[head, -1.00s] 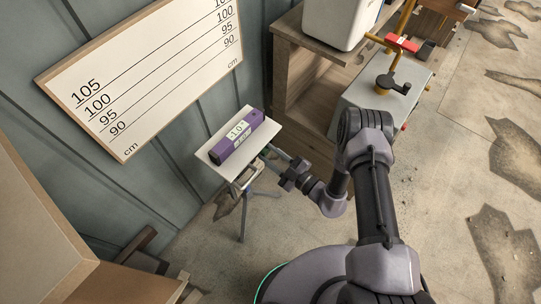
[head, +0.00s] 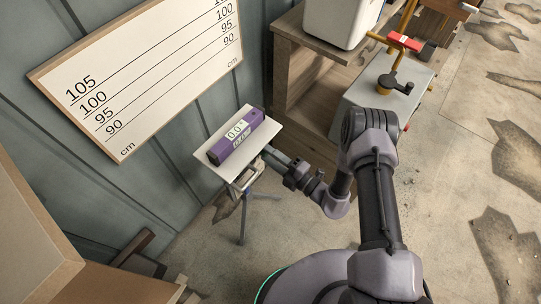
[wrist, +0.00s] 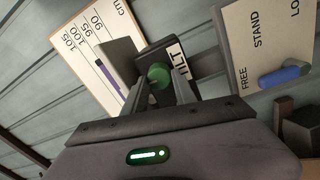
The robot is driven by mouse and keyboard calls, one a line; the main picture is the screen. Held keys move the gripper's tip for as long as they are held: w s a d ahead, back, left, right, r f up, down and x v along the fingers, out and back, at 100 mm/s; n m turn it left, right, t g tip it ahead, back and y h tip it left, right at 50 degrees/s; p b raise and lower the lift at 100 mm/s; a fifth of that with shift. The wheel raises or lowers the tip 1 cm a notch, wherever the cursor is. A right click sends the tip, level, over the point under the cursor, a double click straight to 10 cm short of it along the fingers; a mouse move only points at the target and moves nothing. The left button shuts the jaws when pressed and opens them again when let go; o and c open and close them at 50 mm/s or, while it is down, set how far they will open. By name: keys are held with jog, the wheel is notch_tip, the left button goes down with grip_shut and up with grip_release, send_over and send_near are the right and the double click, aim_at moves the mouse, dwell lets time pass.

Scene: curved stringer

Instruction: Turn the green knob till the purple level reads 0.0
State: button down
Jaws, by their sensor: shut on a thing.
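The purple level (head: 236,137) lies on a white tilting plate (head: 205,165) on a tripod stand. Its display appears to read 0.0°, with smaller text below that I cannot make out. In the wrist view the level shows as a purple strip (wrist: 109,70) at the plate's edge. The green knob (wrist: 158,74) sits on a dark housing (wrist: 153,53) with a partly covered label ending in "ILT". My gripper (wrist: 162,84) is shut on the green knob, with one finger on each side. In the head view my gripper (head: 275,156) is at the stand's right side, and the knob is hidden.
A panel (wrist: 242,35) marked FREE and STAND has a blue lever (wrist: 285,76) at right in the wrist view. A wall board (head: 150,80) with centimetre lines hangs behind the stand. A wooden shelf (head: 300,75) and a grey box (head: 385,95) stand right of it.

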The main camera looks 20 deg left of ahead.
jog(key=shift+n, duration=0.3)
dwell(0.4)
jog(key=c, duration=1)
grip_release()
jog(key=p+v, duration=0.3)
jog(key=v, duration=1.4)
jog(key=shift+d, duration=0.15)
jog(key=shift+s, duration=0.1)
